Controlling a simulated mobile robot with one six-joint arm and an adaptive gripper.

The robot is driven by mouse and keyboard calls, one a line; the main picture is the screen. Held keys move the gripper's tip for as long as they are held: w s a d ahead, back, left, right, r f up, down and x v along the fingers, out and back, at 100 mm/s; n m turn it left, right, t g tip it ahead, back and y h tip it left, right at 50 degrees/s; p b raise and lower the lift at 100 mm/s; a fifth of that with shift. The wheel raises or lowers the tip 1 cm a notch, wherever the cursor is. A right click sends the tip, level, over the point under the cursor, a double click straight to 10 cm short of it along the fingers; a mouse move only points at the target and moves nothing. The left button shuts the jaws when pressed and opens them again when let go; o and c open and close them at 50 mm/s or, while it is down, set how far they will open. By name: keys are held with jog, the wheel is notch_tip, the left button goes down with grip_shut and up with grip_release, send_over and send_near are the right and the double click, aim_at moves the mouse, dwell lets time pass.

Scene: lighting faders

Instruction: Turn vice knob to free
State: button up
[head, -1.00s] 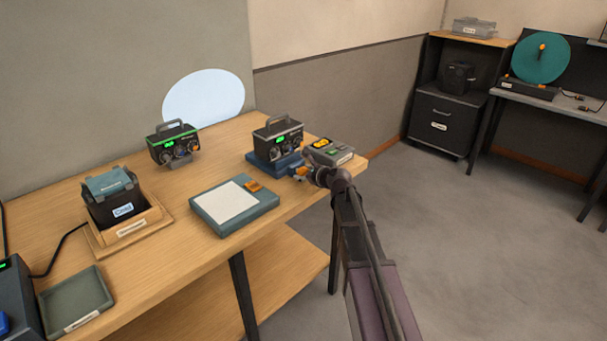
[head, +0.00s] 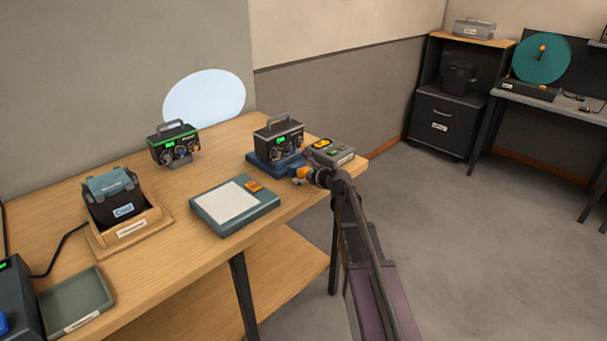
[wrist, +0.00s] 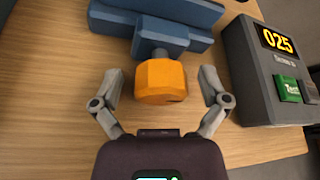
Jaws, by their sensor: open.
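The vice knob is an orange faceted knob (wrist: 161,82) on a short dark shaft at the front of the blue vice (wrist: 165,36). In the head view the blue vice (head: 262,171) stands near the table's right end with a dark box clamped or resting on it. My gripper (wrist: 161,88) is open, with one finger on each side of the knob and visible gaps to both. In the head view my gripper (head: 304,172) is at the vice's front, where the knob is partly hidden by it.
A grey device with an orange display reading 025 (wrist: 262,60) stands close to the right of the gripper. A teal-framed white pad (head: 232,208) lies to the left. A second dark box (head: 172,145) stands further left. The table's front edge is below my gripper.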

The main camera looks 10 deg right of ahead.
dwell(0.3)
jog(key=m+g+y, duration=0.1)
jog(key=m, duration=0.1)
jog(key=shift+w+d+m+y+p, duration=0.1)
jog(key=shift+d+m+y+p, duration=0.05)
jog(key=shift+m+y+p, duration=0.2)
jog(key=shift+m+g+y, duration=0.4)
jog(key=shift+m+y, duration=0.05)
jog(key=shift+m, duration=0.3)
jog(key=p+v, duration=0.5)
jog(key=v, duration=0.9)
jog(key=s+a+n+g+h+p, duration=0.3)
jog(key=s+a+n+g+p, duration=0.1)
jog(key=s+n, duration=0.6)
jog(key=s+a+f+n+g+h+p, duration=0.1)
jog(key=s+a+n+g+h+p, duration=0.3)
jog(key=s+n, duration=0.6)
jog(key=n+g+p, duration=0.1)
jog(key=n, duration=0.6)
jog(key=shift+s+f+g+p, duration=0.25)
jog(key=shift+s+g+p, duration=0.1)
jog(key=shift+g+p, duration=0.05)
